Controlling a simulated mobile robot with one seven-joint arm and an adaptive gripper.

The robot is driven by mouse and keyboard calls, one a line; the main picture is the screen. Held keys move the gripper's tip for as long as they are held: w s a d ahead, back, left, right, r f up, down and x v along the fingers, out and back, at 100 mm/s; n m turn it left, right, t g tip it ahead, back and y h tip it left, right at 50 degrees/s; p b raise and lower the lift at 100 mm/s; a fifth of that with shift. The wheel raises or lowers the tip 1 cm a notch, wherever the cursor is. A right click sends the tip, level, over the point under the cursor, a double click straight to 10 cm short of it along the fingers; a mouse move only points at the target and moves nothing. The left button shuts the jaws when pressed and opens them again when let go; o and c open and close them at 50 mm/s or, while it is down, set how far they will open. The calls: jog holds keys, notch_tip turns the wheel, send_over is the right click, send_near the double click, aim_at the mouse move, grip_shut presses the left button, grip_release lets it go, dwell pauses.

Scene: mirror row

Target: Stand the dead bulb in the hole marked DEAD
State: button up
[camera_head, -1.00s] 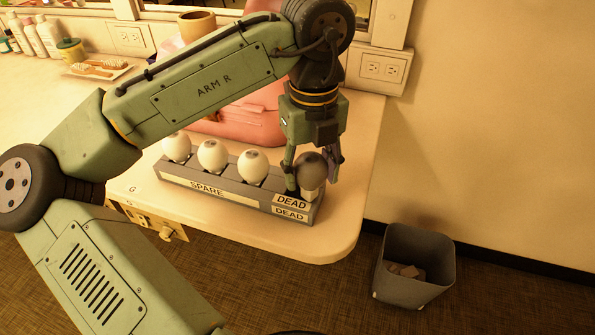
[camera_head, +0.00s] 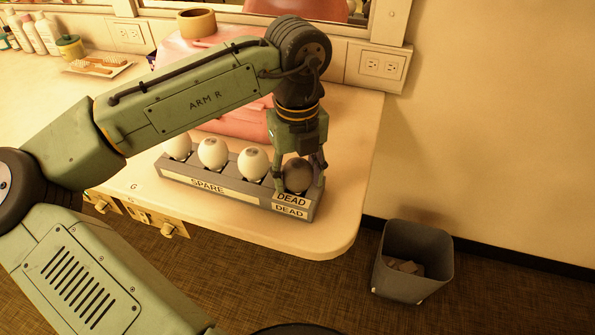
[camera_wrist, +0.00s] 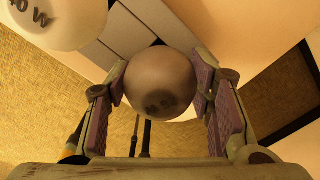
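The dead bulb (camera_head: 298,175), dark grey and smoky, sits low at the DEAD end of the grey bulb rack (camera_head: 268,196), upright as far as I can see. Its base is hidden, apparently down in the hole. My gripper (camera_head: 299,172) points down over it, one finger on each side. In the wrist view the dark bulb (camera_wrist: 160,82) fills the space between the pads, which appear to touch it. The DEAD label (camera_head: 291,200) is on the rack just below the bulb.
Several white spare bulbs (camera_head: 252,163) stand in the SPARE part of the rack, the nearest close to my left finger. A pink case (camera_head: 240,122) is behind. The counter's right edge is near, with a grey bin (camera_head: 412,265) on the floor beyond.

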jog(key=o, duration=0.4)
jog(key=shift+o, duration=0.2)
notch_tip(320, 180, up, 12)
jog(key=shift+r, duration=0.1)
dwell(0.4)
